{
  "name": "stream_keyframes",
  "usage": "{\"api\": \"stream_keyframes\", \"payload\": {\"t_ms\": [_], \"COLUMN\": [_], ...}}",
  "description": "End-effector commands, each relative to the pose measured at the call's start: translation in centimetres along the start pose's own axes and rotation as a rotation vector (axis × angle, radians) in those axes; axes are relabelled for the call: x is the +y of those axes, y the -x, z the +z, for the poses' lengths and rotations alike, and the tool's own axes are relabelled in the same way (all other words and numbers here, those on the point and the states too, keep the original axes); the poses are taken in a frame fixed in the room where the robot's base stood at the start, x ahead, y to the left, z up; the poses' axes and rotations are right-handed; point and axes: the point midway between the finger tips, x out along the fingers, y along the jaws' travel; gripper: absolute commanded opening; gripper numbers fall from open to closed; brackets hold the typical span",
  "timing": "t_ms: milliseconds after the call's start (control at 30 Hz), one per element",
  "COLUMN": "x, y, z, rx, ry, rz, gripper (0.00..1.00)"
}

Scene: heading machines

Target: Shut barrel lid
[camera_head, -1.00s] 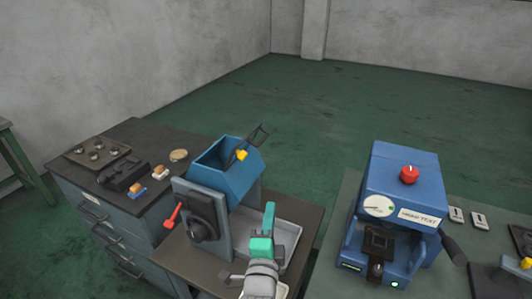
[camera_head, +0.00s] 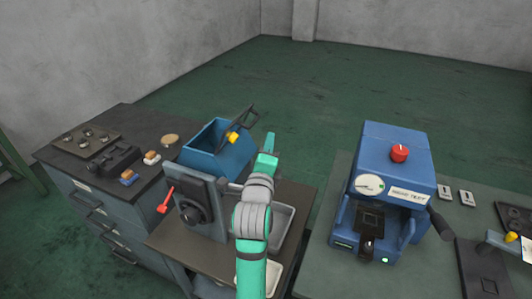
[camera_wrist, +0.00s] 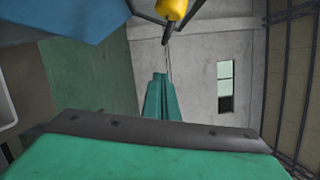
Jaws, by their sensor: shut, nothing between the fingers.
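The blue barrel (camera_head: 207,158) is mounted on the grey machine on the low table, with its open mouth facing up. Its lid (camera_head: 243,117), a dark frame with a yellow knob (camera_head: 233,138), stands raised and tilted at the barrel's right edge. My gripper (camera_head: 270,140) is shut and empty, to the right of the barrel and the lid's knob. In the wrist view the shut teal fingers (camera_wrist: 160,85) point away below the yellow knob (camera_wrist: 174,9), with a visible gap in the picture. Part of the blue barrel (camera_wrist: 70,18) fills the upper left there.
A red lever (camera_head: 165,201) sticks out at the machine's front left. A grey tray (camera_head: 283,222) lies right of the machine, partly behind my arm. A blue tester (camera_head: 395,180) stands on the right bench. A dark cabinet (camera_head: 100,170) with small parts is left.

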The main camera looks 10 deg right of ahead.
Motion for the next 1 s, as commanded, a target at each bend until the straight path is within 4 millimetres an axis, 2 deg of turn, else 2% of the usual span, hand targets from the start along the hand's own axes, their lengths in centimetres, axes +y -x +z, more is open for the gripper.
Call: {"api": "stream_keyframes", "payload": {"t_ms": [33, 133, 200, 400, 733, 1000], "x": [-0.1, -0.1, 0.0, 0.0, -0.1, 0.0], "y": [-1.1, -2.5, -2.6, -3.0, -3.2, -3.3], "z": [0.0, 0.4, 1.6, 3.3, 3.3, 4.4], "rx": [0.001, -0.002, -0.004, 0.000, 0.007, -0.005], "ry": [0.000, 0.000, 0.001, 0.001, 0.001, 0.013], "rz": [-0.001, 0.000, 0.001, 0.000, -0.002, 0.004], "gripper": [0.00, 0.00, 0.00, 0.00, 0.00, 0.00]}}
